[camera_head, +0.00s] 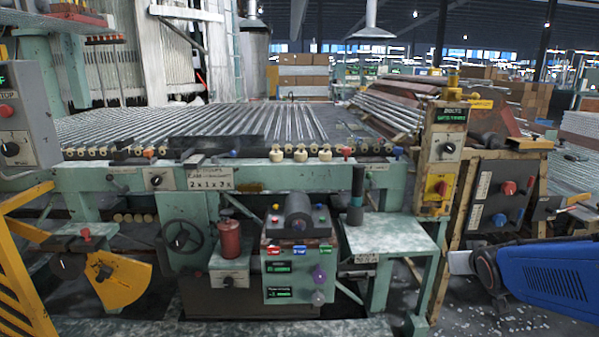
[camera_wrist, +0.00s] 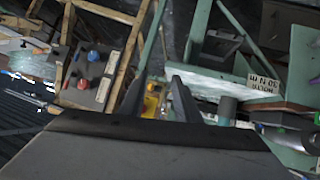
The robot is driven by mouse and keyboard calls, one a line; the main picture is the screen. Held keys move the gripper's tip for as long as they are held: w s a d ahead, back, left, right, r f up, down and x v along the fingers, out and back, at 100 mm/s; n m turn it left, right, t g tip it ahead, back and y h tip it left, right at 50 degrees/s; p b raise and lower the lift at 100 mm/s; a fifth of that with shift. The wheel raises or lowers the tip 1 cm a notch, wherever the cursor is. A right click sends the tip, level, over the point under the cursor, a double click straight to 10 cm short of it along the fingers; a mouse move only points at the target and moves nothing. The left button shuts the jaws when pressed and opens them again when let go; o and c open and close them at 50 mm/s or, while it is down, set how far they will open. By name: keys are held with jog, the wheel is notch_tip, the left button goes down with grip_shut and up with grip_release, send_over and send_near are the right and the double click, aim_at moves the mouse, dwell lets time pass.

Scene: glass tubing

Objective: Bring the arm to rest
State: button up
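My arm reaches into the camera_head view from the lower right, with a blue link and a dark round joint beside the right control panel's frame. My gripper (camera_wrist: 158,80) shows in the camera_wrist view as two dark fingers above the wide dark wrist housing. A gap with a yellow patch shows between the fingers, and nothing is seen held in it. The gripper cannot be made out clearly in the camera_head view.
A green machine bench (camera_head: 120,180) carries rows of glass tubes (camera_head: 290,122). A control box (camera_head: 292,280) and a small side table (camera_head: 395,238) stand in front. A right panel (camera_head: 503,190) stands close to my arm. Dark floor (camera_head: 480,318) shows at lower right.

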jog(key=s+a+g+y, duration=0.1)
jog(key=s+a, duration=0.3)
jog(key=s, duration=0.4)
jog(key=s+a+g+y, duration=0.1)
jog(key=s+a+g, duration=0.2)
jog(key=s+a, duration=0.2)
jog(key=s+a+n+g+y, duration=0.1)
jog(key=s+a, duration=0.3)
jog(key=s, duration=0.7)
jog(key=shift+s+a+f+g, duration=0.15)
jog(key=shift+s+f+g, duration=0.25)
jog(key=shift+g, duration=0.2)
